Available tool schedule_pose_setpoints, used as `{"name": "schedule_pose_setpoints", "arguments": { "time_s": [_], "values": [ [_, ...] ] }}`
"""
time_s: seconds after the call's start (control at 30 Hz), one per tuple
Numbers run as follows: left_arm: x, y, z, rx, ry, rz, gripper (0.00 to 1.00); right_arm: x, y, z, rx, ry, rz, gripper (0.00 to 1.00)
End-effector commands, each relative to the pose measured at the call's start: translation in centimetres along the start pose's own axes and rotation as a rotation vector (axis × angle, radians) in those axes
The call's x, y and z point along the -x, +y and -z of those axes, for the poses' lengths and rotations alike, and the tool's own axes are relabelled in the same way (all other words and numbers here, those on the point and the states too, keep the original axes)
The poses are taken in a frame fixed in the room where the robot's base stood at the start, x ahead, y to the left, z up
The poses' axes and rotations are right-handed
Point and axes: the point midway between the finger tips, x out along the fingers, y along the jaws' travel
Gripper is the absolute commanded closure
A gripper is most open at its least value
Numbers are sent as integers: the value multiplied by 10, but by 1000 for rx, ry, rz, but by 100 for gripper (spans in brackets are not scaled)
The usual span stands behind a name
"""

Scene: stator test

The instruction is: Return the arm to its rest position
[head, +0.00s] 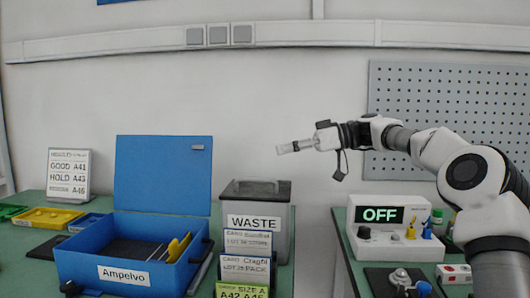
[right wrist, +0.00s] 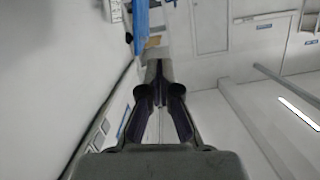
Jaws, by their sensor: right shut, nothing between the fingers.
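My right arm (head: 465,170) comes in from the right side of the head view and reaches left above the benches. Its gripper (head: 283,149) is level in the air in front of the wall, above and to the right of the waste bin. In the right wrist view the fingers (right wrist: 158,68) are together, with nothing between them. The gripper touches nothing. My left gripper does not show in the head view.
Below stand a blue open case (head: 120,272), a grey waste bin (head: 283,222) with cards in front, and a tester (head: 372,248) reading OFF. A pegboard (head: 440,85) hangs behind the arm. A gap separates the two green benches.

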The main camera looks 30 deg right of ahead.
Motion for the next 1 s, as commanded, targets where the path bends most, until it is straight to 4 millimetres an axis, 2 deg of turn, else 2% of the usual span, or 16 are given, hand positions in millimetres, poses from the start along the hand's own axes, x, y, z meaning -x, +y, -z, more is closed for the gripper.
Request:
{"name": "schedule_pose_setpoints", "arguments": {
  "time_s": [0.03, 0.17, 0.4, 0.47, 0.57, 0.67, 0.8, 0.9, 1.0],
  "values": [
    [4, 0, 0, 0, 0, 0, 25, 10, 0, 2, 0, 2, -1, 100],
    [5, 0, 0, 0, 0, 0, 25, 24, 0, 0, 0, -1, 0, 100],
    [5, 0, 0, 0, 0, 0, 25, 27, 0, 0, -1, -1, 0, 100],
    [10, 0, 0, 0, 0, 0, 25, 28, -1, 5, 0, -1, 0, 100],
    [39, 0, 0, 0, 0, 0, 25, 34, -5, 32, 1, -1, 0, 100],
    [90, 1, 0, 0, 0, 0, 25, 45, -14, 81, 1, 0, 0, 100],
    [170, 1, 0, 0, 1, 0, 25, 63, -27, 158, 0, -1, 0, 100],
    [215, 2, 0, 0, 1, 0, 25, 74, -34, 201, 0, -1, 0, 100],
    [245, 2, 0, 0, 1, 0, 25, 80, -39, 229, -1, -1, 1, 100]
  ]
}}
